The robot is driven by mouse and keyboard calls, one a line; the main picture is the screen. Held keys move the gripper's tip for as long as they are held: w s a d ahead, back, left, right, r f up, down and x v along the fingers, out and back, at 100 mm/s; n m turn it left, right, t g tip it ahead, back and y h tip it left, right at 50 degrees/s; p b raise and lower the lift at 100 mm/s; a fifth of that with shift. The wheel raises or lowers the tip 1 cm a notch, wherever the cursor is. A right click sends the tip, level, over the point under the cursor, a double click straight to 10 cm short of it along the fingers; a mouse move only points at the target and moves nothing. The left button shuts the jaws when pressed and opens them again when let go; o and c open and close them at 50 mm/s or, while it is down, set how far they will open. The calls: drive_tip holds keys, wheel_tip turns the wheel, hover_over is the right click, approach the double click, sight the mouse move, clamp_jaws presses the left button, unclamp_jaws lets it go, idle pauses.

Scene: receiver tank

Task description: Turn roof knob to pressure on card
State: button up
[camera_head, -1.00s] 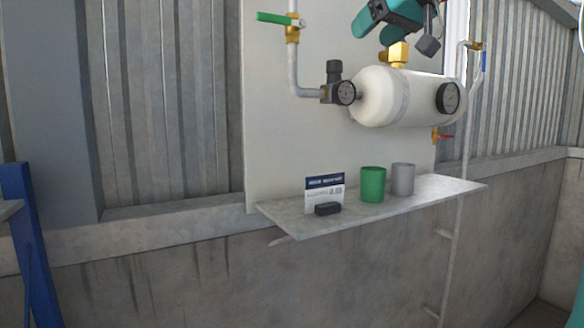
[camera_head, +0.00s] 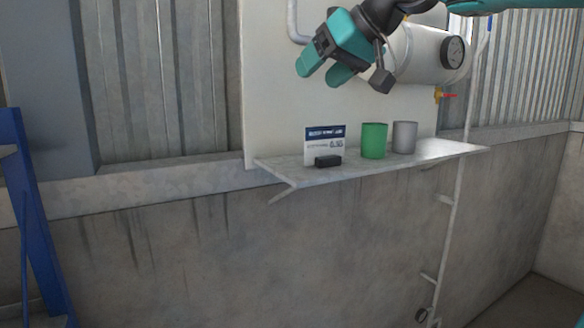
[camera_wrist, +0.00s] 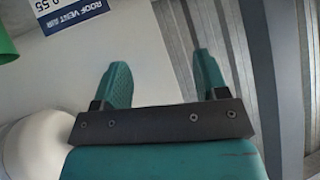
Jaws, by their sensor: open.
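The card (camera_head: 325,145) stands on the shelf, with a blue header and a number below. In the wrist view the card (camera_wrist: 75,15) is at the top left; it reads "ROOF VENT AIR" and a number that seems to end in .55. My gripper (camera_head: 323,73) is open and empty, in front of the white panel, above the card and left of the tank. Its two teal fingers also show in the wrist view (camera_wrist: 163,72), with nothing between them. The black knob and its small gauge cannot be seen now; my gripper and arm cover that area.
The white tank (camera_head: 422,52) carries a round gauge (camera_head: 453,53) at its right end. A small red-handled valve (camera_head: 447,96) sits below. The shelf (camera_head: 270,168) holds a black block (camera_head: 327,161), a green cup (camera_head: 374,141) and a grey cup (camera_head: 404,138). A blue frame (camera_head: 30,215) stands left.

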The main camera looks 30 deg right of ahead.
drive_tip(key=s+a+f+g+b, duration=0.1)
drive_tip(key=s+a+f, duration=0.1)
drive_tip(key=a+f, duration=0.2)
drive_tip(key=s+a+f+n+g+y+b, duration=0.1)
drive_tip(key=a+f+g+b, duration=0.1)
drive_tip(key=f, duration=0.7)
drive_tip(key=shift+s+a+f, duration=0.35)
drive_tip(key=shift+a+f, duration=0.05)
drive_tip(key=shift+a, duration=0.45)
